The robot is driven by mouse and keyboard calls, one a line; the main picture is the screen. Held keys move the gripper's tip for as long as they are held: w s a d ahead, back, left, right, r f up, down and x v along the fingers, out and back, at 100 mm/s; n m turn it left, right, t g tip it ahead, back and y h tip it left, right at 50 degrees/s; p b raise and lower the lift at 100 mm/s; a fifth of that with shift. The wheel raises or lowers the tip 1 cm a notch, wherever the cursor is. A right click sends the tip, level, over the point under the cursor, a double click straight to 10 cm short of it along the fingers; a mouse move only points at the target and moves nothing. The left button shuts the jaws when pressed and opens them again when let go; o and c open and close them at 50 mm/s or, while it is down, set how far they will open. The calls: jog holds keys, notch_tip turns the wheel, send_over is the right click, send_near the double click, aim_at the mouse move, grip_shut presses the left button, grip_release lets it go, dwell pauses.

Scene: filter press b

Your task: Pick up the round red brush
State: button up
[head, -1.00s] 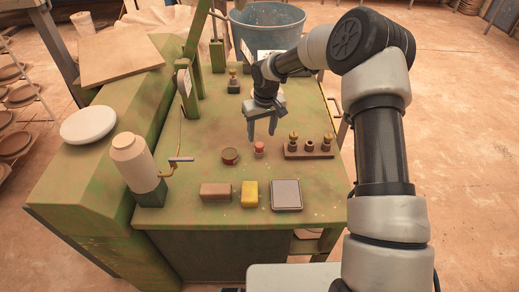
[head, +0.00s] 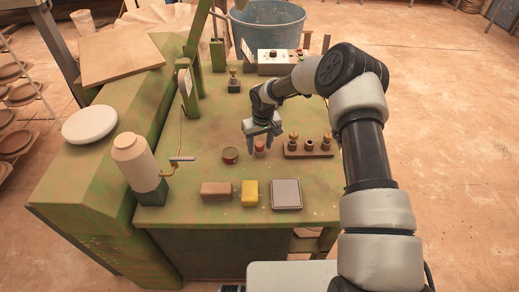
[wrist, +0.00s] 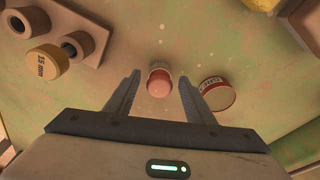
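The round red brush (head: 260,149) is a small upright piece with a red top, standing on the green worktop right of a low round tin. In the head view my gripper (head: 262,136) is just above it, pointing down, with its fingers apart. In the wrist view the brush (wrist: 159,83) shows centred between the open fingertips (wrist: 159,78), with a gap on both sides. No contact shows. The exact height of the fingertips over the brush is hard to tell.
The tin (head: 230,155) stands close left of the brush. A wooden rack (head: 308,154) with brass-topped pieces is close right. A brown block (head: 216,191), yellow sponge (head: 249,194) and grey pad (head: 286,194) lie in front. A bottle (head: 134,160) stands left.

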aim_at(260, 144)
jog(key=c, duration=1)
jog(key=shift+o, duration=0.2)
notch_tip(260, 144, up, 10)
jog(key=shift+b, duration=0.4)
jog(key=shift+o, duration=0.5)
